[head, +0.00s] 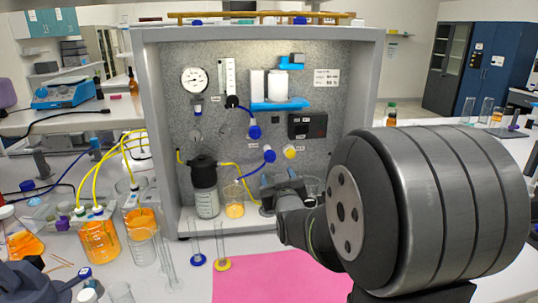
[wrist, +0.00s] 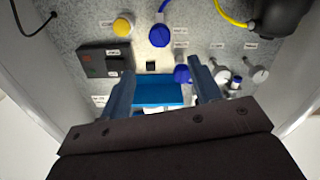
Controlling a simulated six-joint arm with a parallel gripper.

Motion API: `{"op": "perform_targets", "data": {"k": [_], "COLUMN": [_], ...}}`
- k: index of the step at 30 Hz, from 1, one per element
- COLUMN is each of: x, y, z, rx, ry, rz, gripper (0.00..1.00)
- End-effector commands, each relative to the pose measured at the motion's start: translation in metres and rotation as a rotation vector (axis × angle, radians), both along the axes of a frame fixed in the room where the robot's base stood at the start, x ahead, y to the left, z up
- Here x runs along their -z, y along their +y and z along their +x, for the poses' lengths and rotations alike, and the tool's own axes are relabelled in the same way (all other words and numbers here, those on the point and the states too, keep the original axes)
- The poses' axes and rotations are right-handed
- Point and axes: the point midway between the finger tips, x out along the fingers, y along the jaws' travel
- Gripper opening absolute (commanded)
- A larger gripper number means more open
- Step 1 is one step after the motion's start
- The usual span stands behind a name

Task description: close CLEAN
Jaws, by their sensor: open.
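Two blue-handled valves are on the rig's speckled panel in the head view, an upper one (head: 254,131) and a lower one (head: 269,155). A yellow knob (head: 290,152) is right of the lower one. The wrist view shows the lower blue handle (wrist: 160,35), the upper blue handle (wrist: 182,73) and the yellow knob (wrist: 123,26). Small labels are beside them, but I cannot read which says CLEAN. My gripper (head: 281,184) is in front of the panel, below the lower blue handle. In the wrist view my gripper (wrist: 160,84) is open, with nothing held between its fingers.
A black display box (head: 307,125) and a blue bracket (head: 280,105) are on the panel. A black-capped bottle (head: 205,190) and a beaker (head: 234,203) stand at the rig's base. Grey side walls flank the panel. A pink mat (head: 265,280) lies in front.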

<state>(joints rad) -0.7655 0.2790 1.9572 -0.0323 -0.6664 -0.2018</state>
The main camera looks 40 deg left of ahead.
Motion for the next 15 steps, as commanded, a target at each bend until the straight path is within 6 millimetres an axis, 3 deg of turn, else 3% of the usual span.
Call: {"op": "perform_targets", "data": {"k": [15], "x": [0.002], "y": [0.073], "z": [0.073], "rx": [-0.001], "ry": [0.004], "rz": [0.001], "gripper": [0.58]}}
